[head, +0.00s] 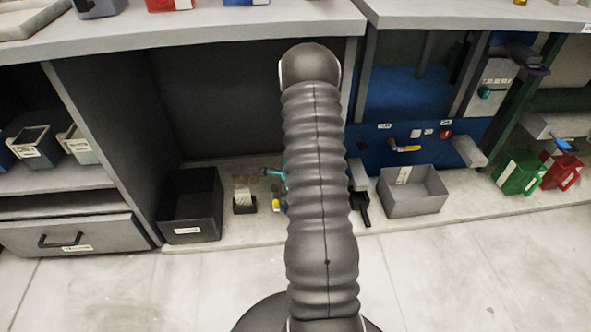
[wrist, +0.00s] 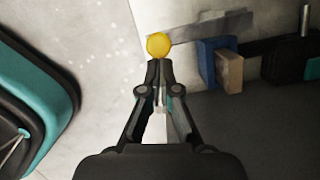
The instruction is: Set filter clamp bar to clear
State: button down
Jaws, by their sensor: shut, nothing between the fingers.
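My gripper (wrist: 158,72) is in the wrist view with its fingertips close together, shut and empty. A round yellow knob (wrist: 158,45) shows just beyond the fingertips; I cannot tell whether they touch it. A lever with a yellow handle (head: 405,148) sits on the blue panel of the press in the head view. No label readable here tells me which part is the filter clamp bar. In the head view my dark ribbed arm fills the middle and hides my gripper and what lies behind it.
A black bin (head: 190,205) and a grey bin (head: 413,190) stand on the low shelf. Green (head: 519,172) and red (head: 562,171) bins stand at the right. In the wrist view, a blue block (wrist: 213,65) is at right and a teal-and-black rounded object (wrist: 38,105) at left.

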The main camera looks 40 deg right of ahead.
jog(key=shift+w+a, duration=0.15)
jog(key=shift+a, duration=0.05)
dwell(0.3)
jog(key=v, duration=1.2)
jog(key=shift+d, duration=0.2)
